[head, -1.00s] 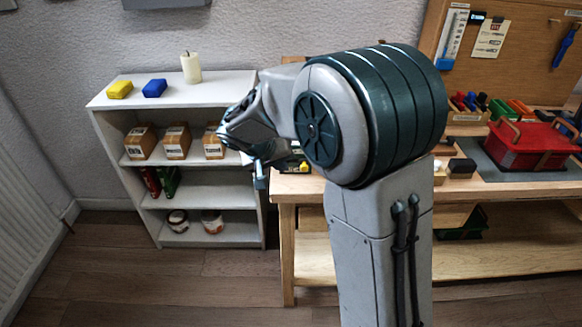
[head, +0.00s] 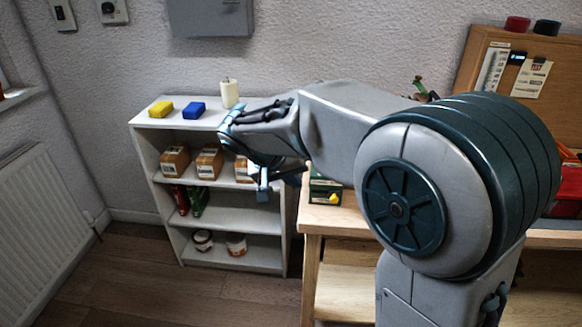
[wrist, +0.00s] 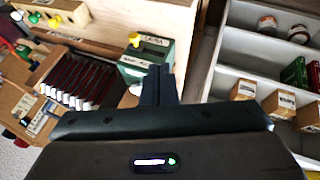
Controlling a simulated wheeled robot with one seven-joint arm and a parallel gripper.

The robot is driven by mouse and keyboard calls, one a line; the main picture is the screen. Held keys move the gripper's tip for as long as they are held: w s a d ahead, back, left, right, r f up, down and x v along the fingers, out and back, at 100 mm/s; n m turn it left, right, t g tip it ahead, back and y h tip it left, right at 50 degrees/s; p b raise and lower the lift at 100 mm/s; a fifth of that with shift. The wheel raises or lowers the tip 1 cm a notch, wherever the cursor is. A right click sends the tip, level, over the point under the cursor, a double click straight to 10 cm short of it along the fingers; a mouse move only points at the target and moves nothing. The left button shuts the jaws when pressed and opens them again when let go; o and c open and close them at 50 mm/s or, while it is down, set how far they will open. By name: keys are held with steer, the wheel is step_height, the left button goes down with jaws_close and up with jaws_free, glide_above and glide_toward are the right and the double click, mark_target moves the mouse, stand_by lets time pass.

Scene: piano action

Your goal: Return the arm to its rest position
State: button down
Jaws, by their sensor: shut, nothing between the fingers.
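My arm fills the right and middle of the head view, with its large green-grey joint at the right and its forearm reaching left. My gripper (head: 263,184) hangs at the forearm's end, in front of the white shelf. In the wrist view my gripper's fingers (wrist: 158,86) are together and hold nothing. Behind them in that view is a green box with a yellow knob (wrist: 147,62) on the wooden workbench. The gripper appears apart from the shelf and the bench.
The white shelf (head: 150,165) holds a yellow block (head: 161,109), a blue block (head: 194,110), a candle (head: 229,93), cartons and cans. The wooden workbench (head: 325,220) stands to its right. A radiator (head: 45,215) is at the left. The floor before the shelf is clear.

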steer(key=s+d+r+y+p, duration=0.1)
steer(key=s+d+p, duration=0.1)
steer(key=s, duration=0.5)
steer(key=s+d+r+g+y+p, duration=0.1)
steer(key=s+d+y+p, duration=0.1)
steer(key=s+d, duration=0.3)
steer(key=s+d+r+y+p, duration=0.1)
steer(key=s+d+p, duration=0.3)
steer(key=s, duration=0.5)
steer(key=shift+s+r+g+y, duration=0.2)
steer(key=shift+r+g+y, duration=0.2)
steer(key=shift+y, duration=0.1)
